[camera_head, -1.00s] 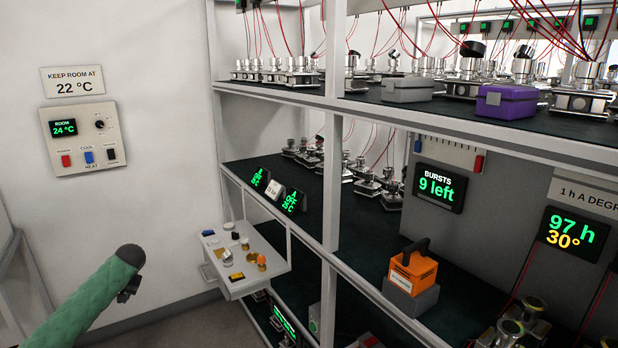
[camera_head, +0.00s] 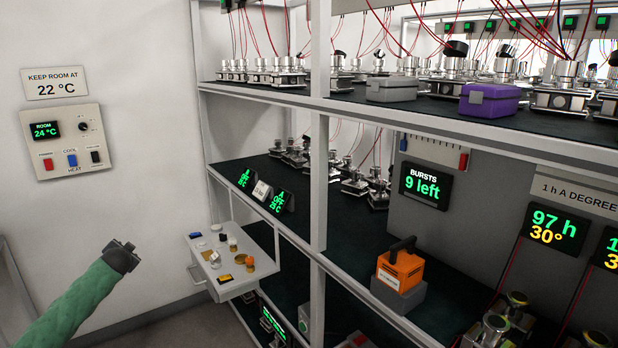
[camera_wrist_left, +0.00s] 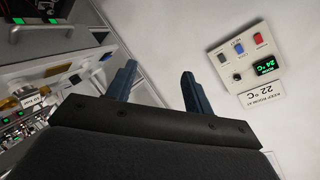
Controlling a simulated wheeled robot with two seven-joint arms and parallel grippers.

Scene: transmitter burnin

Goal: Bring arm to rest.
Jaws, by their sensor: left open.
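My left arm, in a green sleeve, comes in from the lower left of the head view. Its dark left gripper (camera_head: 122,255) is in free air in front of the white wall, left of the small shelf tray and below the wall panel. In the left wrist view the two blue-grey fingers (camera_wrist_left: 158,90) stand apart with nothing between them, so the gripper is open and empty. My right gripper is in neither view.
The room control panel (camera_head: 62,141) reads 24 °C under a "keep room at 22 °C" sign (camera_head: 55,83). An orange box (camera_head: 400,273) sits on the middle shelf. Space around the gripper is clear.

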